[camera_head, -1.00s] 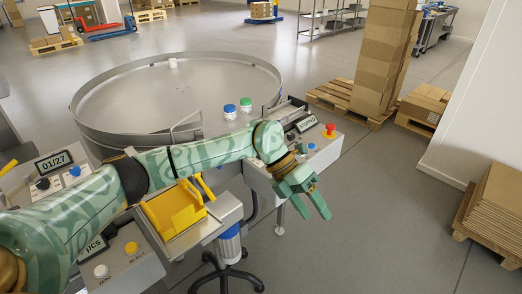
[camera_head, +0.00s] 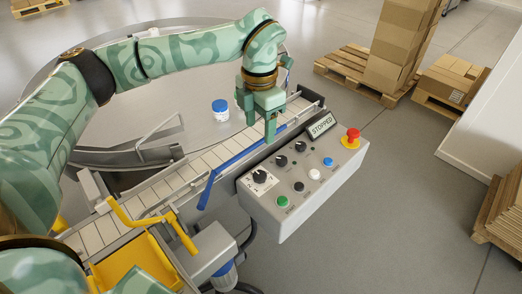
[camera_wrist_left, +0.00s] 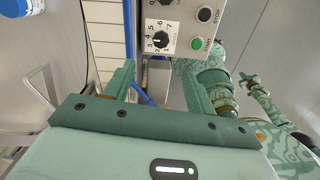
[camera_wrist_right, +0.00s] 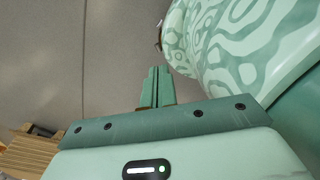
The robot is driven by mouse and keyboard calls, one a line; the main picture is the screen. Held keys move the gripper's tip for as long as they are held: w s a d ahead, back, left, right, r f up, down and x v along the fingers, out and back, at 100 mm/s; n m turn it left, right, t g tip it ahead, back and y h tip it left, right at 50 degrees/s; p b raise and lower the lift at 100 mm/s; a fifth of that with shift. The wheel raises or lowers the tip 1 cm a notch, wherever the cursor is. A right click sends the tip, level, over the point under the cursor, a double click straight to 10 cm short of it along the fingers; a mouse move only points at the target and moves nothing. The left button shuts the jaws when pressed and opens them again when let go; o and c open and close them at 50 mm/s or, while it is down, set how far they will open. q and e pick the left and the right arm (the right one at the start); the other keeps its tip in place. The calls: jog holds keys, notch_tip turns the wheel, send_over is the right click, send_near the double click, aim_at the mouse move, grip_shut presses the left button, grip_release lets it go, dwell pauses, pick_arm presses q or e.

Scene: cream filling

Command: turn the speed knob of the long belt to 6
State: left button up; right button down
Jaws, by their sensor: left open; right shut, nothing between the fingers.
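The control box (camera_head: 300,185) stands beside a white slatted belt (camera_head: 200,172). Its speed knob (camera_head: 260,177) is black on a white numbered dial, at the box's near left end. It also shows in the left wrist view (camera_wrist_left: 161,40), just beyond the fingertips; its pointer is too small to read surely. My left gripper (camera_head: 259,122) is open and empty, pointing down above the belt side of the box, apart from the knob. It also shows in the left wrist view (camera_wrist_left: 158,70). My right gripper (camera_wrist_right: 157,72) is shut and empty in the right wrist view, over bare floor.
Two black knobs (camera_head: 281,160), several buttons and a red stop button (camera_head: 352,137) share the box. Its display (camera_head: 321,124) reads STOPPED. A blue rail (camera_head: 235,160) runs between belt and box. A blue-lidded jar (camera_head: 220,110) stands on the round table. A yellow tray (camera_head: 135,262) is near.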

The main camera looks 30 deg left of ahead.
pick_arm(q)
jog(key=b, duration=0.1)
send_over(260, 174)
notch_tip(260, 174, down, 6)
notch_tip(260, 174, down, 9)
jog(key=shift+s+r+b, duration=0.1)
jog(key=shift+b, duration=1.1)
jog(key=shift+f, duration=0.6)
pick_arm(e)
jog(key=s+f, duration=0.2)
jog(key=f, duration=0.1)
jog(key=shift+d+f, duration=0.2)
jog(key=shift+f, duration=0.1)
jog(key=shift+s, duration=0.1)
pick_arm(q)
jog(key=c, duration=1)
pick_arm(e)
jog(key=shift+d, duration=0.3)
